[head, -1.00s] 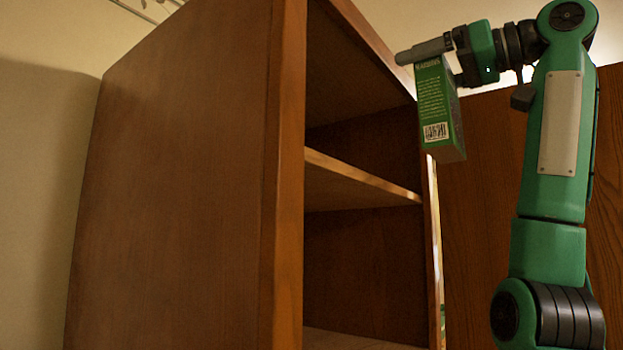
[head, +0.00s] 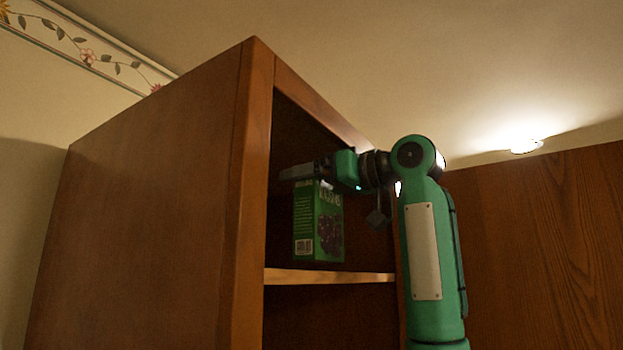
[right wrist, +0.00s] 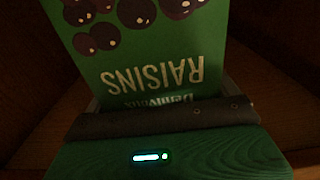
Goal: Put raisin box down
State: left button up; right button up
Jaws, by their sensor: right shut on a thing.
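The green raisin box (head: 318,228) hangs upright inside the upper compartment of the wooden cabinet (head: 150,200). My right gripper (head: 306,174) is shut on the top of the raisin box. The box's bottom is close above the shelf board (head: 330,277); I cannot tell whether it touches. In the right wrist view the raisin box (right wrist: 150,55) fills the upper middle, its lettering upside down, with the gripper finger (right wrist: 160,120) across its top end. My left gripper is not in view.
The cabinet's side wall and front edge (head: 240,180) stand left of the box. Another wooden panel (head: 540,240) is at the right. A lit ceiling lamp (head: 526,146) shows above. The compartment's interior is dark.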

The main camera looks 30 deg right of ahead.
jog(key=shift+w+a+f, duration=0.1)
jog(key=shift+w+f, duration=0.05)
jog(key=shift+f, duration=0.7)
jog(key=o, duration=1.2)
jog(key=shift+a, duration=0.1)
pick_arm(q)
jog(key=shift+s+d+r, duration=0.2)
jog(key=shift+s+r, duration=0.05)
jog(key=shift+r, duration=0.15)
pick_arm(e)
jog(key=shift+o, duration=0.2)
jog(key=shift+w, duration=0.15)
pick_arm(q)
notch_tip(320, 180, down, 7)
jog(key=b, duration=0.6)
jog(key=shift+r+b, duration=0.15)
jog(key=shift+b, duration=0.2)
pick_arm(e)
jog(key=v, duration=1.2)
